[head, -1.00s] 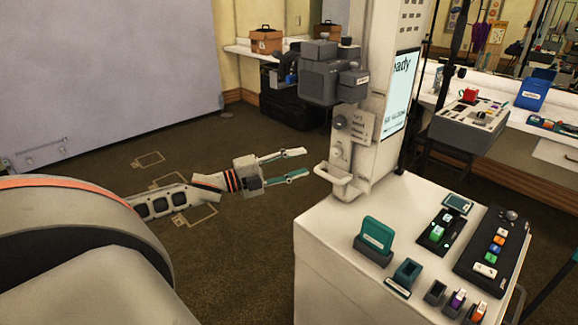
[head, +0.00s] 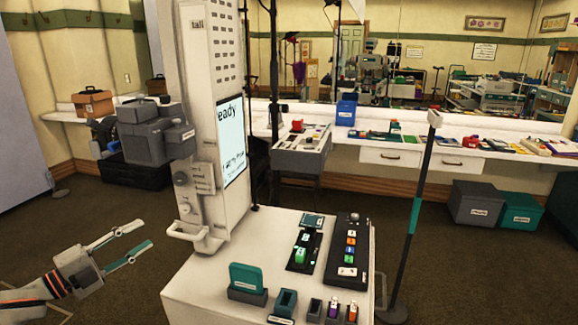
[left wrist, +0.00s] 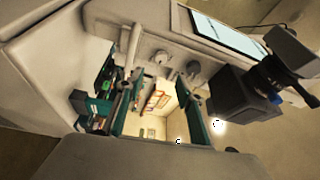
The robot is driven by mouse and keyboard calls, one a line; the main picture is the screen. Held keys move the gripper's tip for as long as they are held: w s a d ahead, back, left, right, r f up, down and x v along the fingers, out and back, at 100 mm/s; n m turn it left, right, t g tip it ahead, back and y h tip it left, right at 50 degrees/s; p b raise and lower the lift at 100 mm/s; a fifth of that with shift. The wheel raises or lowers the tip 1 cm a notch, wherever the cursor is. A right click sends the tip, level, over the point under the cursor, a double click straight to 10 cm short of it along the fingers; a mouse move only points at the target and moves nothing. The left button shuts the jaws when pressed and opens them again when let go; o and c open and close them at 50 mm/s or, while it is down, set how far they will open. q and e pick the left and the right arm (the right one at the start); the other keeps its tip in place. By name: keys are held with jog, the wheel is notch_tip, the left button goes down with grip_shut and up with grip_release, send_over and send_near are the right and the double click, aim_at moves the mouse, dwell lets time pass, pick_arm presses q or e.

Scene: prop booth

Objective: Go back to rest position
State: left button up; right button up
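My left gripper (head: 146,233) is at the lower left of the head view, its arm coming in from the left edge. Its two fingers are spread, with nothing seen between them. It is left of the white cart (head: 195,285) and appears just short of the handle (head: 187,232) on the white column; whether it touches cannot be told. The left wrist view also shows the left gripper's fingers (left wrist: 158,118) apart, with the column's screen (left wrist: 225,28) beyond. My right gripper is in neither current view.
The cart top holds a teal card in a stand (head: 246,277), small holders and a black button panel (head: 347,248). A grey camera-like box (head: 153,133) juts left from the column. A dark pole (head: 412,215) stands right of the cart. Open floor lies left of the gripper.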

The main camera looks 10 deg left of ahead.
pick_arm(q)
jog(key=s+d+f+n+y, duration=0.2)
jog(key=s+d+f+n, duration=0.1)
jog(key=f, duration=0.5)
jog(key=s+d+f+n+y, duration=0.1)
jog(key=s+d+f+n, duration=0.25)
jog(key=f, duration=0.35)
jog(key=s+d+f+n+g+y, duration=0.1)
jog(key=s+d+f+n+g, duration=0.2)
jog(key=s+d+f+n, duration=0.2)
jog(key=s+d+f+n+g+y+p, duration=0.1)
jog(key=s+d+f+n, duration=0.5)
jog(key=s+d+f, duration=0.6)
jog(key=d+f+g+y, duration=0.1)
jog(key=d+g, duration=0.1)
jog(key=d, duration=0.3)
jog(key=shift+s+d+f, duration=0.25)
jog(key=shift+d+f, duration=0.05)
jog(key=shift+d, duration=0.05)
jog(key=shift+c, duration=0.4)
jog(key=shift+c, duration=0.9)
jog(key=shift+a, duration=0.1)
